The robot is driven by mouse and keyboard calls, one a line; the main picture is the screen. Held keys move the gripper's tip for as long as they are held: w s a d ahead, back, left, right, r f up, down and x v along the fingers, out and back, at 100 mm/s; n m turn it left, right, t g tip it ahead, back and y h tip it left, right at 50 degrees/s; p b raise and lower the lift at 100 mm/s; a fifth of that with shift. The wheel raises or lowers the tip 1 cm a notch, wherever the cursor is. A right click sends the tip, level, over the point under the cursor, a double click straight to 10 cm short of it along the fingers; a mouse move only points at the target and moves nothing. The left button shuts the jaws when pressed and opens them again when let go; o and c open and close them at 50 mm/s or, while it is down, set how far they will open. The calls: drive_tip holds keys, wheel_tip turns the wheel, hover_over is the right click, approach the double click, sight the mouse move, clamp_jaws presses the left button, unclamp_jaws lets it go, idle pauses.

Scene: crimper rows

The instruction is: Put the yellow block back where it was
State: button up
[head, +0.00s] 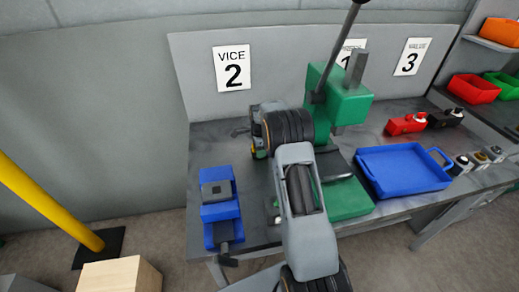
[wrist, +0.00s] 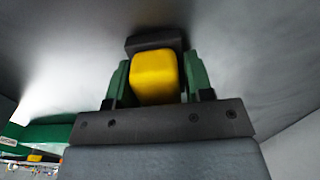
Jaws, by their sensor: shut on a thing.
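The yellow block (wrist: 154,78) is in the wrist view, between the two green fingers of my gripper (wrist: 157,68). The fingers are shut on its sides. A dark grey block-like part (wrist: 152,43) shows just beyond the yellow block; I cannot tell whether they touch. A plain grey surface fills much of the view beyond. In the head view my arm reaches over the bench, and its links hide the fingers and the yellow block.
A blue vice (head: 220,212) stands on the grey bench (head: 205,145) at left, below the VICE 2 sign (head: 232,68). A green press (head: 340,100) stands behind my arm. A blue tray (head: 400,172) and a red tool (head: 407,125) are at right.

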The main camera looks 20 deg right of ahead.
drive_tip(key=shift+f, duration=0.15)
drive_tip(key=o, duration=0.9)
wheel_tip(320, 180, up, 12)
drive_tip(key=shift+a+r+b, duration=0.1)
drive_tip(key=shift+b, duration=0.6)
drive_tip(key=s+a+r+n+t, duration=0.1)
drive_tip(key=s+a+r+n, duration=0.3)
drive_tip(key=s+r, duration=0.15)
drive_tip(key=s+a+r+n+t, duration=0.1)
drive_tip(key=s+a+r+n, duration=0.3)
drive_tip(key=s, duration=0.3)
drive_tip(key=s+a+f+n+t, duration=0.1)
drive_tip(key=s+a+n, duration=0.1)
drive_tip(key=s+n, duration=0.4)
drive_tip(key=s+a+f+n+t, duration=0.1)
drive_tip(key=s+a+f+n, duration=0.1)
drive_tip(key=s+n, duration=0.4)
drive_tip(key=s, duration=0.5)
drive_tip(key=shift+s, duration=0.25)
drive_tip(key=shift+f, duration=0.1)
